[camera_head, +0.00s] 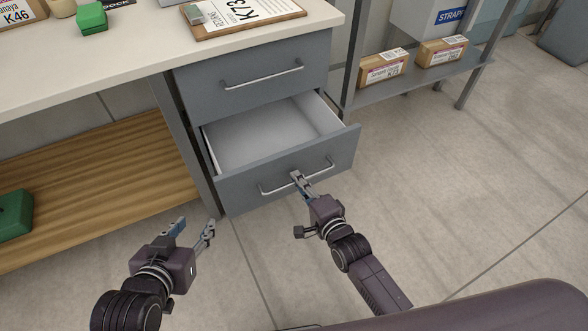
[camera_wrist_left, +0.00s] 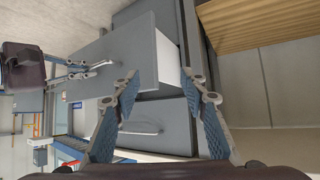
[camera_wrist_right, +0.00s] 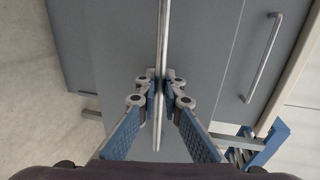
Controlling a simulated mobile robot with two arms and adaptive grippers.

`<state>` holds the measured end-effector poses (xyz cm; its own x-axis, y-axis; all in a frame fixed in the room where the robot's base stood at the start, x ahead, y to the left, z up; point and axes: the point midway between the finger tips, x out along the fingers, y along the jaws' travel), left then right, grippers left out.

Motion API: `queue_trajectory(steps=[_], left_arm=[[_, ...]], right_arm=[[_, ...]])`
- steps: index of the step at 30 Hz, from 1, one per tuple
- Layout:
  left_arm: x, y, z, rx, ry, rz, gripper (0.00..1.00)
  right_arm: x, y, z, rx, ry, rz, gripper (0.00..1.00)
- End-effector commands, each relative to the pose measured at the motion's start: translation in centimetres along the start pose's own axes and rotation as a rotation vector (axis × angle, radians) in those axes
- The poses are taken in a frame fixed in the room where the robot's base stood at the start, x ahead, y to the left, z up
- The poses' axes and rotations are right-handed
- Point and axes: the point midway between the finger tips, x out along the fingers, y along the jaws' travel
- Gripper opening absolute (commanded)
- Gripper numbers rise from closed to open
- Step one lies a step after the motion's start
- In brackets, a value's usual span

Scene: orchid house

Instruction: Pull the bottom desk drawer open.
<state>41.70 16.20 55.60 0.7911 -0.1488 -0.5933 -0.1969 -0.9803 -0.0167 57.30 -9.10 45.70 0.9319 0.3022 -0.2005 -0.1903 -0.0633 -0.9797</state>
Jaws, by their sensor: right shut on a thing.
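The bottom desk drawer (camera_head: 240,188) is grey and stands partly open, its white, empty-looking inside showing in the head view. Its metal bar handle (camera_head: 322,171) runs across the front. My right gripper (camera_head: 297,177) is shut on this handle; in the right wrist view the fingers close on the bar (camera_wrist_right: 162,40) from both sides. My left gripper (camera_head: 192,229) is open and empty, low in front of the desk and left of the drawer. The open drawer front also shows in the left wrist view (camera_wrist_left: 115,60).
The closed top drawer (camera_head: 250,72) has its own handle (camera_head: 262,75). A clipboard (camera_head: 245,14) and a green box (camera_head: 91,18) lie on the desktop (camera_head: 130,50). A shelf (camera_head: 425,77) with cardboard boxes stands to the right. The floor (camera_head: 450,170) before the drawer is clear.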

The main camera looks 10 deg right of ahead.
Motion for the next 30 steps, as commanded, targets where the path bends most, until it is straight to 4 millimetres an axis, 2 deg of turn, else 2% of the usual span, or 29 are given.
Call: queue_trajectory(steps=[8, 12, 14, 15, 26, 30], left_arm=[[-3.4, -1.0, 8.3, -0.007, -0.366, -0.02, 0.4], [-6.2, -1.4, 12.1, -0.014, -0.548, -0.03, 0.4], [-7.4, -1.5, 13.4, -0.016, -0.614, -0.033, 0.4], [-8.0, -1.5, 13.8, -0.017, -0.64, -0.034, 0.4], [-8.7, -1.5, 12.1, -0.016, -0.628, -0.033, 0.4], [-7.2, -1.5, 13.3, -0.017, -0.64, -0.031, 0.4]], right_arm=[[-2.9, 0.5, -0.2, -0.001, 0.002, 0.004, 0.0], [-4.4, 0.8, -0.2, -0.002, 0.002, 0.004, 0.0], [-5.1, 0.9, -0.1, 0.0, 0.002, 0.006, 0.0], [-5.5, 1.0, -0.2, -0.001, 0.002, 0.004, 0.0], [-9.5, 1.9, -0.1, -0.002, 0.001, 0.004, 0.0], [-10.8, 2.2, -0.1, -0.002, 0.001, 0.004, 0.0]])
